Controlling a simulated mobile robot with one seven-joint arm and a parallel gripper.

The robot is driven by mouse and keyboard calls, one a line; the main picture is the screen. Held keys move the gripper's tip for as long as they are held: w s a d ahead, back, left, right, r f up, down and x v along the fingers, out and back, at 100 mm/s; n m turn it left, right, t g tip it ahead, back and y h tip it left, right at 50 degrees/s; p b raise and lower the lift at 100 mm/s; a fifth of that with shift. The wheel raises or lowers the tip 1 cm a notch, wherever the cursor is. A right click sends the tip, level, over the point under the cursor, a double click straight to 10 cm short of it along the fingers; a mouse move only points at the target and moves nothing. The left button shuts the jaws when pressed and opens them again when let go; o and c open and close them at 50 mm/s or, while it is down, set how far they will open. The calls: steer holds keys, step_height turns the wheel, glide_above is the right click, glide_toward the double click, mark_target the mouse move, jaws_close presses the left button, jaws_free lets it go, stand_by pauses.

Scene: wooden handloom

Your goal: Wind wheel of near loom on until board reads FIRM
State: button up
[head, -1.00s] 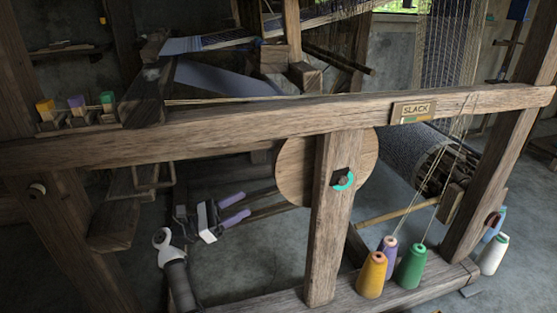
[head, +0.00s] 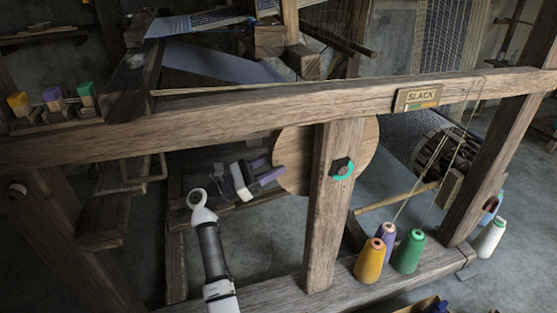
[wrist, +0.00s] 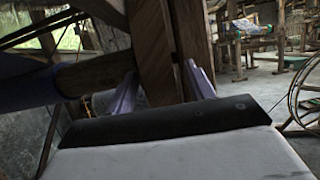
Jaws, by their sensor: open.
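The near loom's wheel (head: 360,145) is a round wooden disc, partly hidden behind an upright post (head: 322,220). A dark hub with a teal ring (head: 343,169) sits on the post's front face.
The long top beam (head: 240,118) crosses above my gripper. Yellow (head: 370,260), purple and green thread cones stand on the lower beam right of the post. Small coloured blocks (head: 52,98) sit at upper left. Bare floor shows below.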

steer(key=shift+x, duration=1.1)
jaws_close()
steer(key=shift+r, duration=0.15)
